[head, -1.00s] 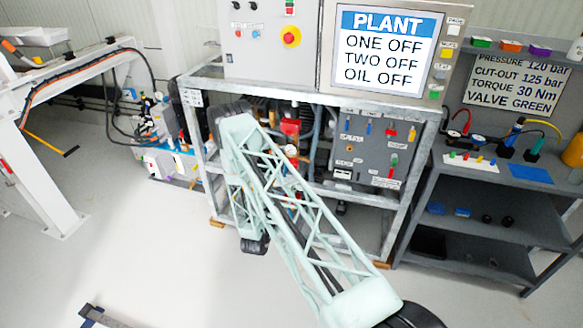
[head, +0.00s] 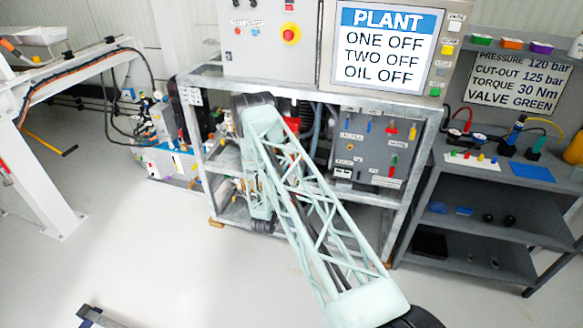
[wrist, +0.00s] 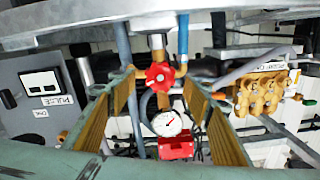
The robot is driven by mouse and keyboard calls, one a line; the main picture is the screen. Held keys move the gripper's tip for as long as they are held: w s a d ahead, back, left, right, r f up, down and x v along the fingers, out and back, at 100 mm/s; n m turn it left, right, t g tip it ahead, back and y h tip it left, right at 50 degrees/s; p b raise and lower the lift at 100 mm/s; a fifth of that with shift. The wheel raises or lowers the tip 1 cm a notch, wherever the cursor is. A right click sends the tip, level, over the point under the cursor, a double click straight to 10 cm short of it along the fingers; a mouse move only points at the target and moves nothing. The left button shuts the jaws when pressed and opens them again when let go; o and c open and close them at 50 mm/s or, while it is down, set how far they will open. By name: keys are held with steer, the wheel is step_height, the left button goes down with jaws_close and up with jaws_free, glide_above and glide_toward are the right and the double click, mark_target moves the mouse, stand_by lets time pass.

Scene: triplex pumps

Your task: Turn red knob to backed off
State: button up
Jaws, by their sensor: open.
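The knob shows between the fingertips, and nothing is held. I cannot tell how far in depth the fingertips are from it. A round white gauge (wrist: 167,123) sits below the knob, above a red block (wrist: 176,147). In the head view my arm hides the gripper, and I cannot make out the knob.
A brass valve block (wrist: 262,92) is at right and a grey panel with a display (wrist: 42,84) at left in the wrist view. Pipes and frame bars crowd closely around. The head view shows the metal skid frame (head: 408,110) and a PLANT sign (head: 386,47).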

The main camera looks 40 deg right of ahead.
steer(key=shift+b+x, duration=0.3)
steer(key=shift+x, duration=1.7)
steer(key=shift+c, duration=0.5)
steer(key=c, duration=0.7)
